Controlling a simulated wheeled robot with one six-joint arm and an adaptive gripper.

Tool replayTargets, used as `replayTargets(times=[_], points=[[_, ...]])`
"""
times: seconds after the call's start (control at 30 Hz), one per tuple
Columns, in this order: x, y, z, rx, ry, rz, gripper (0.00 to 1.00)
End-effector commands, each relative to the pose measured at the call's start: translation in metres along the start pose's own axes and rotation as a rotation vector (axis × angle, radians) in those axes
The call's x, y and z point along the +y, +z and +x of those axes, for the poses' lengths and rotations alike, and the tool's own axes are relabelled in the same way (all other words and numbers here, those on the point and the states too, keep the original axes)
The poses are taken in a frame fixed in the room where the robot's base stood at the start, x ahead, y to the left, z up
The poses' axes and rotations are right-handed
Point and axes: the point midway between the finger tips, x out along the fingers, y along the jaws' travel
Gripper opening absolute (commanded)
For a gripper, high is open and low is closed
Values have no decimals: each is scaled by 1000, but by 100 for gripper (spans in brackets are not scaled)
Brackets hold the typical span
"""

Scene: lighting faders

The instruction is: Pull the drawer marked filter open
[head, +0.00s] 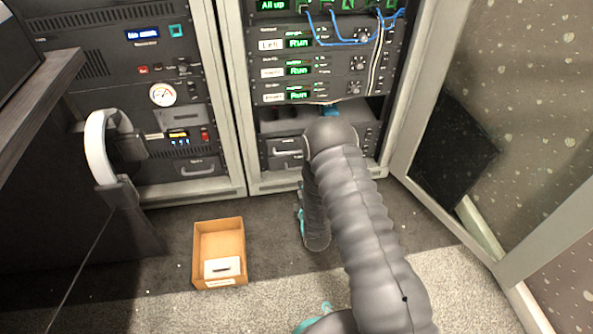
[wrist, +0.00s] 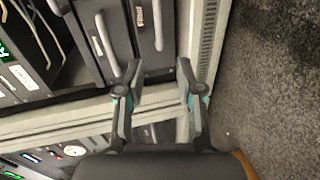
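Two dark drawers sit low in the right-hand rack, an upper drawer (head: 279,146) and a lower drawer (head: 276,163), partly hidden by my arm in the head view. Both look shut. The wrist view is turned sideways and shows two drawer fronts with light handles, the upper handle (wrist: 106,34) and lower handle (wrist: 158,26), each beside a small white label.
Another drawer (head: 198,169) with a handle is low in the left rack. A cardboard box (head: 242,245) with a white labelled item stands on the floor. A headset (head: 99,150) is at left. An open rack door (head: 405,155) bounds the right side.

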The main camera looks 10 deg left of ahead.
Motion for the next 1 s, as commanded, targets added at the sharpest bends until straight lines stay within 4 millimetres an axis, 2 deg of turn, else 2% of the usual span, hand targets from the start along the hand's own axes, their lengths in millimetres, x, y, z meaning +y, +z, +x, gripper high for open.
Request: replayTargets(times=[0.13, 0.27, 0.8, 1.0], points=[[2, 7, 3, -9, 9, -45, 37], [1, 7, 15, -9, 8, -46, 37], [2, 4, 110, -5, 8, -45, 37], [2, 4, 131, -4, 6, -45, 37]])
